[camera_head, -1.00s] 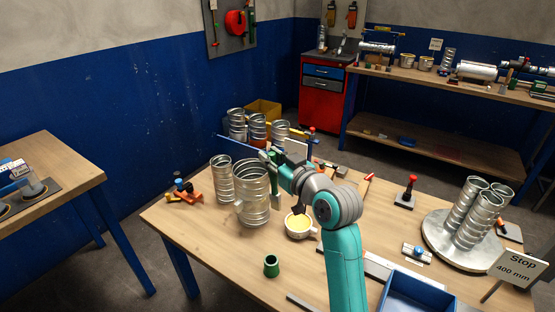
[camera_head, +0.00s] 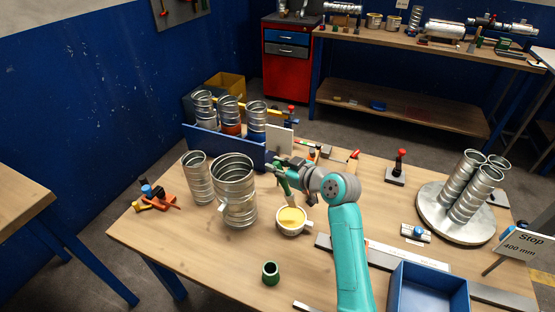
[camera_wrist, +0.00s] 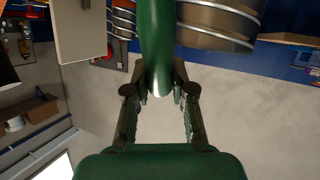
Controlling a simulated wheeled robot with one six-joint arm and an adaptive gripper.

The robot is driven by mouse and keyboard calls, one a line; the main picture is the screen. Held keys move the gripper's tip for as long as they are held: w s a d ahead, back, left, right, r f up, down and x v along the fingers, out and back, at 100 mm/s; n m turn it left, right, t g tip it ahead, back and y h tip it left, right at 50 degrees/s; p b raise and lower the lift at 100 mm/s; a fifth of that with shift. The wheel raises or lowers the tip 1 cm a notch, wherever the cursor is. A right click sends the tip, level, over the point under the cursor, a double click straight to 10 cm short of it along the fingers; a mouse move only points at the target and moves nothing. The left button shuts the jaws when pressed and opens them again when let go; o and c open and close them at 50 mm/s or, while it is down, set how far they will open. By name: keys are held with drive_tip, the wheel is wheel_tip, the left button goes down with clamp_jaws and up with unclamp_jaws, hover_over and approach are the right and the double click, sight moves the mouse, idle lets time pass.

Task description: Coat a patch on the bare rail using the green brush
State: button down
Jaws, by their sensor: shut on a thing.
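My gripper (camera_head: 282,168) is shut on the green brush (camera_head: 284,183). The brush hangs head down, its pale lower end over or in a white handled cup (camera_head: 280,229) of yellow paste; whether it touches the paste is unclear. In the wrist view, the smooth green handle (camera_wrist: 155,45) passes between the fingers of my gripper (camera_wrist: 160,95); the brush head is not visible there. A long grey metal rail (camera_head: 380,258) lies on the table right of the cup, partly behind my arm. I cannot tell if it is the bare rail.
A large spiral duct (camera_head: 235,195) stands just left of the cup, close to the brush. A green holder (camera_head: 271,274) stands in front. A blue tray (camera_head: 430,290) and a round plate with ducts (camera_head: 432,222) are at right. The front left table is clear.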

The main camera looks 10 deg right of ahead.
sight(282, 181)
drive_tip(key=shift+f, duration=2.85)
drive_tip(key=shift+r, duration=3.55)
drive_tip(key=shift+s+a, duration=0.1)
